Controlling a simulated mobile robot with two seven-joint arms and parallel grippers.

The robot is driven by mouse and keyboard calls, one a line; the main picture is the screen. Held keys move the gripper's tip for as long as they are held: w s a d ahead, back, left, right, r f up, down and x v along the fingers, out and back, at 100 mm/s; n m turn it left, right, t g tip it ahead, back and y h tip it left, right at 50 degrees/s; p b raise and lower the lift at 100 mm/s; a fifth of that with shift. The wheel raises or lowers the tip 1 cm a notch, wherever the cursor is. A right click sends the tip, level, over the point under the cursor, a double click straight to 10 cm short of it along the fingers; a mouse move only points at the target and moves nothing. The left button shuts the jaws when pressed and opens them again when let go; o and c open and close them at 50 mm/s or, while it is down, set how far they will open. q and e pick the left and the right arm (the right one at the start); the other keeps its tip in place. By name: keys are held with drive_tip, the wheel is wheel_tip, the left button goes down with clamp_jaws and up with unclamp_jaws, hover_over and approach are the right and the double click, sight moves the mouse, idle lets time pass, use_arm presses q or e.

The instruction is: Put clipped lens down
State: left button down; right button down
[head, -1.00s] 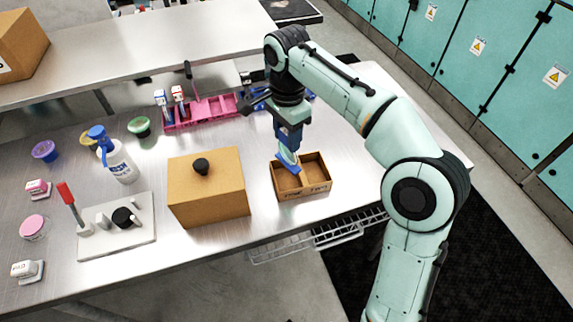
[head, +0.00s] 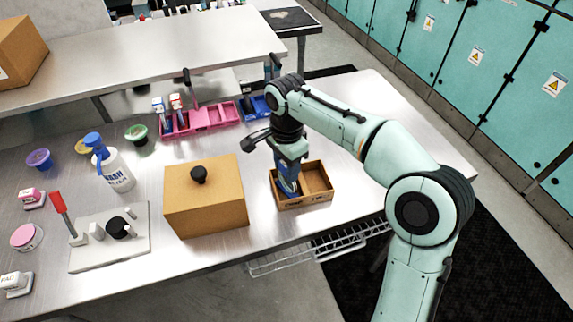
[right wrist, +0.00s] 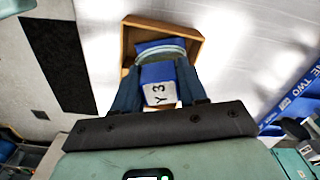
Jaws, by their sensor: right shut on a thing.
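My right gripper (head: 287,176) is shut on the blue clip (head: 288,188) and points down into the left compartment of a small two-part wooden tray (head: 318,198). In the right wrist view, the clip (right wrist: 158,94) sits between the two fingers and bears the mark "Y 3". A clear, curved lens edge (right wrist: 160,52) shows at the clip's far end, inside the tray (right wrist: 190,36). The tray's right compartment looks empty. Whether the lens touches the tray floor is hidden. My left gripper is not in view.
A cardboard box with a black knob (head: 206,200) stands left of the tray. A pink rack (head: 205,122) and a blue bin (head: 257,106) lie behind. A wash bottle (head: 115,170) and a white stand (head: 110,250) are farther left. The table right of the tray is clear.

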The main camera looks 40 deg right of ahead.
drive_tip(key=c, duration=0.6)
unclamp_jaws()
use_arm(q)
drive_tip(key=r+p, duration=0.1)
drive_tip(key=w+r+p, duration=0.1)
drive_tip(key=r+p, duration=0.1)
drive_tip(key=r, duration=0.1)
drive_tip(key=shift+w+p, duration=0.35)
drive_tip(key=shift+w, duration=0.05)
use_arm(e)
wheel_tip(320, 180, up, 12)
drive_tip(key=shift+r, duration=0.1)
